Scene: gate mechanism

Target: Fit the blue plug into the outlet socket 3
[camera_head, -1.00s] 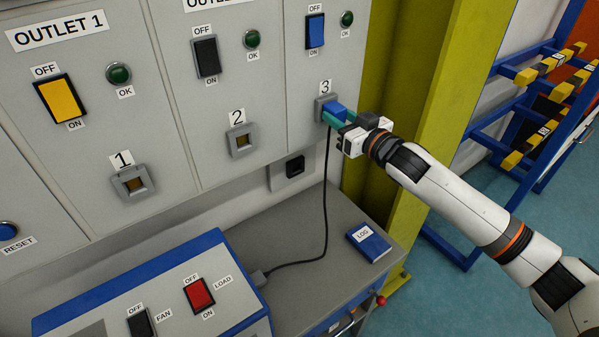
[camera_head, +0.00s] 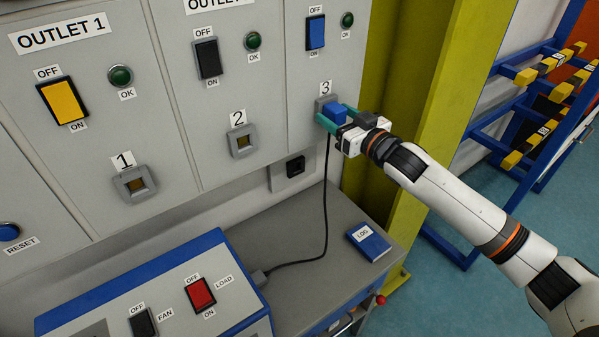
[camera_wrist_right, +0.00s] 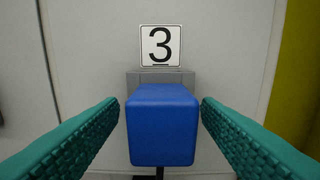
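The blue plug (camera_head: 334,111) sits in the grey outlet socket 3 (camera_head: 321,101), below the "3" label. In the right wrist view the plug (camera_wrist_right: 160,125) stands straight in front of the grey socket frame (camera_wrist_right: 185,76) and hides its opening, so its exact depth cannot be told. My right gripper (camera_head: 339,115) is open around the plug. In the wrist view its green fingers (camera_wrist_right: 161,103) lie left and right of the plug, with a small gap on each side. The plug's black cable (camera_head: 326,200) hangs down from it. My left gripper is out of view.
Empty sockets 1 (camera_head: 134,183) and 2 (camera_head: 241,141) are left of socket 3. A yellow-green pillar (camera_head: 440,110) stands close right of the panel. Below are a grey bench (camera_head: 325,215), a blue logbook (camera_head: 369,241) and a blue-grey switch box (camera_head: 180,290).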

